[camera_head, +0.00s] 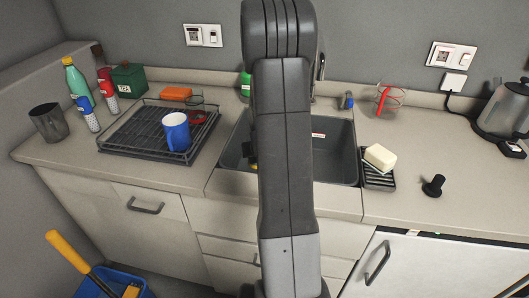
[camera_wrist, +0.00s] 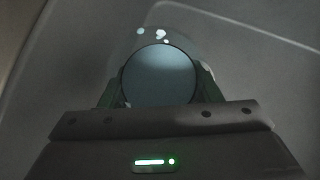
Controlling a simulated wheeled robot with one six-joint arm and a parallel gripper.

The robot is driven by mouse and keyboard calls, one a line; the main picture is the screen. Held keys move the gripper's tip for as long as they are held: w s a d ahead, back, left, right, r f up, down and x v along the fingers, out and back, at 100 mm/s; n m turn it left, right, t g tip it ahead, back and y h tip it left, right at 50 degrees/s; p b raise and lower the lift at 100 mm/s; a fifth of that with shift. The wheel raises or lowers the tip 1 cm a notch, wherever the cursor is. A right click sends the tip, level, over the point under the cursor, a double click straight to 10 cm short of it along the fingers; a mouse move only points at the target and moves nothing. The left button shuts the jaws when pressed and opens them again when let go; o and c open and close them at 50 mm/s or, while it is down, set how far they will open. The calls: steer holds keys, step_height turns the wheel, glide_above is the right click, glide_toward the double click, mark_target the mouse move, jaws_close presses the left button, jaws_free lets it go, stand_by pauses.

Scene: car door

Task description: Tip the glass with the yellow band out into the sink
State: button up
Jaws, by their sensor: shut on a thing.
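The sink (camera_head: 335,150) is a dark grey basin set in the counter, partly hidden behind my arm in the head view. My gripper (camera_wrist: 158,84) shows in the wrist view with a finger on each side of a round glass (camera_wrist: 160,72), shut on it. The glass shows as a pale grey-blue disc with a clear rim and a few white spots beyond it. I cannot tell whether the disc is liquid or the bottom. Grey basin surfaces (camera_wrist: 60,60) surround it. In the head view a small yellow patch (camera_head: 254,166) shows beside my arm, inside the sink; the rest is hidden.
Left of the sink stands a black drying rack (camera_head: 122,143) with a blue mug (camera_head: 175,132). A soap bar (camera_head: 380,157) on a dark dish (camera_head: 378,181) and a black stopper (camera_head: 433,186) lie to the right. A kettle (camera_head: 508,108) stands far right.

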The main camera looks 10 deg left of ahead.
steer(key=shift+f+b, duration=0.1)
steer(key=shift+b, duration=0.5)
steer(key=shift+t+y+b, duration=0.5)
steer(key=shift+t+b, duration=0.9)
steer(key=shift+b, duration=5.55)
steer(key=shift+s+f+b, duration=0.1)
steer(key=shift+f+b, duration=0.25)
steer(key=shift+b, duration=1.15)
steer(key=shift+f+t+y+b, duration=0.1)
steer(key=shift+t+y+b, duration=0.35)
steer(key=shift+b, duration=1.55)
steer(key=shift+s+t+b, duration=0.1)
steer(key=shift+t+b, duration=0.15)
steer(key=shift+b, duration=0.35)
steer(key=shift+r+p, duration=0.25)
steer(key=shift+p, duration=0.3)
steer(key=shift+g+h+p, duration=0.45)
steer(key=shift+g+p, duration=0.35)
steer(key=shift+p, duration=3.05)
